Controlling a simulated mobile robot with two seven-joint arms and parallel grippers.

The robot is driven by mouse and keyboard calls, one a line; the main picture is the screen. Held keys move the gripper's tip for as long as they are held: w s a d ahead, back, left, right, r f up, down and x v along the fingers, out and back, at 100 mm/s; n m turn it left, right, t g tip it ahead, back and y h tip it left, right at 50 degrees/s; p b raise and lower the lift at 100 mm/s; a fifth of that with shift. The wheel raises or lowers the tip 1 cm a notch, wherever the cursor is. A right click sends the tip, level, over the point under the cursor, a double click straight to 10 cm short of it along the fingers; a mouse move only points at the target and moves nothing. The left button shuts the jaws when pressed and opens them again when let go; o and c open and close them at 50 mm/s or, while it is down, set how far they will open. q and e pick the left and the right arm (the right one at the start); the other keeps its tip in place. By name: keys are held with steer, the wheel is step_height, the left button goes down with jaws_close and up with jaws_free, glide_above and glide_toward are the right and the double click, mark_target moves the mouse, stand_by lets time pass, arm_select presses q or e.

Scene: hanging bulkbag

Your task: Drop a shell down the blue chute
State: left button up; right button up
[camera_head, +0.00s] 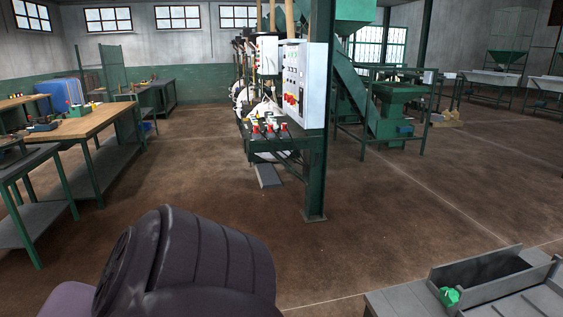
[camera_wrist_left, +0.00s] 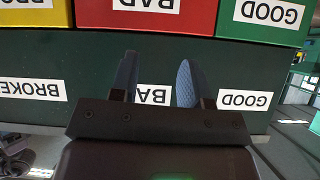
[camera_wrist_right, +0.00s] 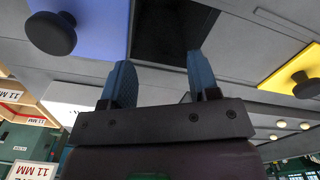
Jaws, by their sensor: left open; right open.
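In the right wrist view, a blue panel (camera_wrist_right: 88,20) with a round black knob (camera_wrist_right: 51,33) is at the upper left. A dark square opening (camera_wrist_right: 172,32) lies beside it in the grey surface. I cannot tell whether the blue panel covers the blue chute. My right gripper (camera_wrist_right: 161,72) is open and empty, with its fingertips near the opening's edge in the picture. My left gripper (camera_wrist_left: 157,75) is open and empty in front of a dark green board with white labels. I cannot make out a shell in any view. Neither gripper shows in the head view.
The left wrist view shows yellow, red (camera_wrist_left: 145,15) and green (camera_wrist_left: 262,20) bins, labels upside down. A yellow panel (camera_wrist_right: 291,72) with a knob is in the right wrist view. In the head view, a grey trough (camera_head: 480,268) holds something green; a green post (camera_head: 317,180) stands mid-floor.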

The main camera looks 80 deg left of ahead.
step_height(320, 180, up, 11)
stand_by(0.5)
steer(key=shift+f, duration=0.1)
steer(key=shift+s+f, duration=0.1)
stand_by(0.3)
